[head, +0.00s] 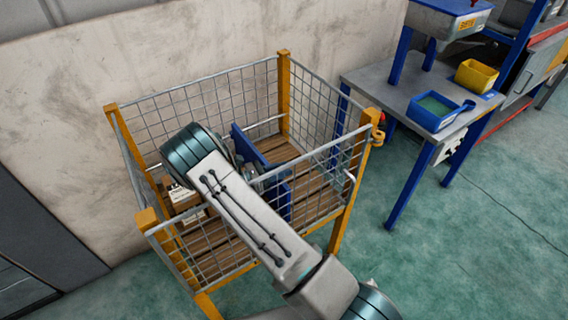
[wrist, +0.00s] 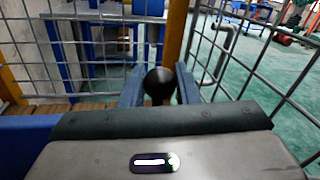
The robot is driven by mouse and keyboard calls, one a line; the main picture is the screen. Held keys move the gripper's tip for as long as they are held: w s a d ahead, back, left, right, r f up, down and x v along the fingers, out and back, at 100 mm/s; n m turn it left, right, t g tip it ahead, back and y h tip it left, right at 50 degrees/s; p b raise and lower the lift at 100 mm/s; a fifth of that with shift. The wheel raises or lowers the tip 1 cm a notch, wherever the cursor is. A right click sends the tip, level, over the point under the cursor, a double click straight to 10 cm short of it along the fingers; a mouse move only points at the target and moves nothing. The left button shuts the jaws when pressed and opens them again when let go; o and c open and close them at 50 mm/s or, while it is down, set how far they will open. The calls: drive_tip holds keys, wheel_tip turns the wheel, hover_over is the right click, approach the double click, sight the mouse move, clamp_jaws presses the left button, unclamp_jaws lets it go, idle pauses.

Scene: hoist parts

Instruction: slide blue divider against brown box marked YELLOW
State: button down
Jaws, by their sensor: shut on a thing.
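The blue divider (head: 279,197) stands upright inside the wire cage, partly hidden behind my arm. In the wrist view a blue panel edge (wrist: 28,128) shows at the left. My gripper (wrist: 160,88) has its two fingers on either side of a round black knob (wrist: 160,82) and is shut on it. How the knob joins the divider is hidden. In the head view my arm covers the fingers. A brown box (head: 183,214) with a white label sits on the cage floor to the left of the divider, apart from it. Its lettering is too small to read.
The cage (head: 282,85) has orange posts and wire mesh sides close around my arm; its slatted wooden floor (head: 318,202) is bare right of the divider. A workbench (head: 385,88) with a blue bin (head: 433,111) and a yellow bin (head: 476,76) stands at the right.

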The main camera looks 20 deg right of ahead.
drive_tip(key=a, duration=0.2)
drive_tip(key=s+a, duration=0.1)
drive_tip(key=a, duration=0.1)
drive_tip(key=shift+s+a, duration=0.15)
drive_tip(key=shift+a, duration=0.15)
drive_tip(key=c, duration=1.4)
unclamp_jaws()
drive_tip(key=shift+c, duration=0.2)
drive_tip(key=a+b, duration=0.1)
drive_tip(key=a, duration=0.6)
drive_tip(key=shift+s+a, duration=0.25)
drive_tip(key=shift+s, duration=0.2)
